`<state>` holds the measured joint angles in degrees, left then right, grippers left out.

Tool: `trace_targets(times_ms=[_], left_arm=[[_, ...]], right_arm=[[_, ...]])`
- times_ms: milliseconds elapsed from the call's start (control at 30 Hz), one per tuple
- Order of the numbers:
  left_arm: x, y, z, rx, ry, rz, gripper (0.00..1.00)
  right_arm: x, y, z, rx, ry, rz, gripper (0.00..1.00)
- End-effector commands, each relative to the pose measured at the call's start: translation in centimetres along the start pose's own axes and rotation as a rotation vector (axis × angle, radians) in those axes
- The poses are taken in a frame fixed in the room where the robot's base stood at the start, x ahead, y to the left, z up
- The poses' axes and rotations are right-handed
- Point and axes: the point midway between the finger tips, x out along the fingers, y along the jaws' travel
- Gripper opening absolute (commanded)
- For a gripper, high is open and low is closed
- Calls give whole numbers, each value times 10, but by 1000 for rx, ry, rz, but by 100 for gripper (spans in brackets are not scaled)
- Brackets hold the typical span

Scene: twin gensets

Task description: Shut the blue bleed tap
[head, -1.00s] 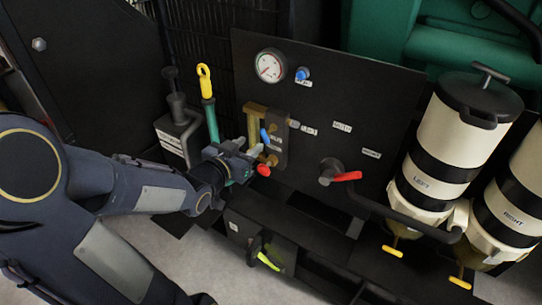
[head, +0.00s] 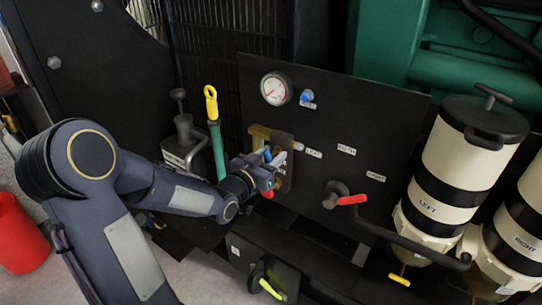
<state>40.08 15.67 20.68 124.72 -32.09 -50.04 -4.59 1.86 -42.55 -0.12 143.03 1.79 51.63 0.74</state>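The blue bleed tap (head: 267,153) shows as a small blue lever on a brass fitting (head: 258,134) at the left part of the black panel. The lever is mostly hidden by my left gripper (head: 274,164). The gripper's grey fingers are right at the lever, coming from the left and below. I cannot tell whether they touch it or how far apart they are. A red handle end (head: 267,193) sticks out just below the gripper. My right gripper is not in view.
The black panel (head: 340,110) carries a gauge (head: 276,88), a blue knob (head: 307,96) and a red-handled valve (head: 351,199). A yellow-topped green handle (head: 215,130) stands left of the gripper. Cream filter canisters (head: 459,148) stand at the right.

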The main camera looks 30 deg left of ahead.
Motion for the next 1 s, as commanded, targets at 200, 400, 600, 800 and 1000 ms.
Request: trace_targets(times_ms=[200, 400, 600, 800, 1000], left_arm=[[0, 0, 0, 0, 0, 0, 31], [0, 0, 0, 0, 0, 0, 5], [0, 0, 0, 0, 0, 1, 0], [0, 1, 2, 28, 0, 1, 0], [0, 1, 5, 122, 2, 2, 0]], right_arm=[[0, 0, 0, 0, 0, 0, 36], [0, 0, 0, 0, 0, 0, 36], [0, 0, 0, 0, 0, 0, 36], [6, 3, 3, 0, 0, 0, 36], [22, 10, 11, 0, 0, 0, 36]])
